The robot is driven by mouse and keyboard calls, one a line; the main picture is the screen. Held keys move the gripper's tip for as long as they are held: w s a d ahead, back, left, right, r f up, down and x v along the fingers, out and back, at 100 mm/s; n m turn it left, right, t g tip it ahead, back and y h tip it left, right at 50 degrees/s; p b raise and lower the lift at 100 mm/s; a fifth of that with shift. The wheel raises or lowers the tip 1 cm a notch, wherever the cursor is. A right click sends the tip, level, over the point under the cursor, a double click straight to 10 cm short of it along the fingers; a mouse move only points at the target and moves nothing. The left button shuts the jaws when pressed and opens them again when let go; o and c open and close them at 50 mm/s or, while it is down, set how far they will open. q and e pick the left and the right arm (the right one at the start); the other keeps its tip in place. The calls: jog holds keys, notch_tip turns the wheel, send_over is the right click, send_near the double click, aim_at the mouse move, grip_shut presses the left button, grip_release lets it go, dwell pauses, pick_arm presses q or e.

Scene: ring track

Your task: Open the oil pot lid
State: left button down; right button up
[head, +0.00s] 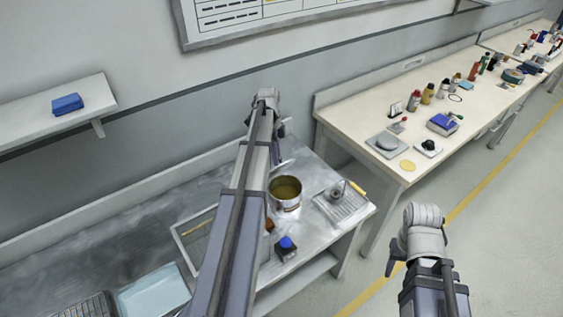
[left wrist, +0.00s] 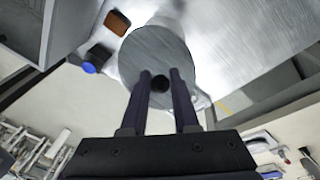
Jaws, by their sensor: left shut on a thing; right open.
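The oil pot (head: 286,204) stands on the metal bench in the head view, its top uncovered and yellow-brown oil visible inside. The round grey lid (left wrist: 150,50) fills the upper middle of the left wrist view. My left gripper (left wrist: 160,80) is shut on the lid's black knob, with one finger on each side. The lid is off the pot. In the head view my left arm mostly hides that gripper and the lid. My right gripper (head: 420,262) is open and empty, over the floor to the right of the bench; its fingers are partly hidden by the wrist.
A blue-capped bottle (head: 287,248) and a brown block (head: 269,226) stand near the pot. A small tray (head: 350,210) with a grey round part and a yellow-handled tool lies right of it.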

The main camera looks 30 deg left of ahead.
pick_arm(q)
jog(key=shift+w+a+f+g+h+b, duration=0.1)
jog(key=shift+w+a+g+h+b, duration=0.1)
jog(key=shift+w+a+h+b, duration=0.3)
jog(key=shift+w+a+f+g+h+b, duration=0.1)
jog(key=shift+w+a+g+h+b, duration=0.15)
jog(key=shift+a+h, duration=0.45)
jog(key=shift+w+a+g+h+b, duration=0.15)
jog(key=shift+w+a+h+b, duration=0.15)
jog(key=shift+a+h+b, duration=0.3)
jog(key=c, duration=0.7)
grip_release()
jog(key=shift+w, duration=0.1)
jog(key=shift+o, duration=0.2)
jog(key=shift+r+p, duration=0.1)
jog(key=shift+p, duration=0.2)
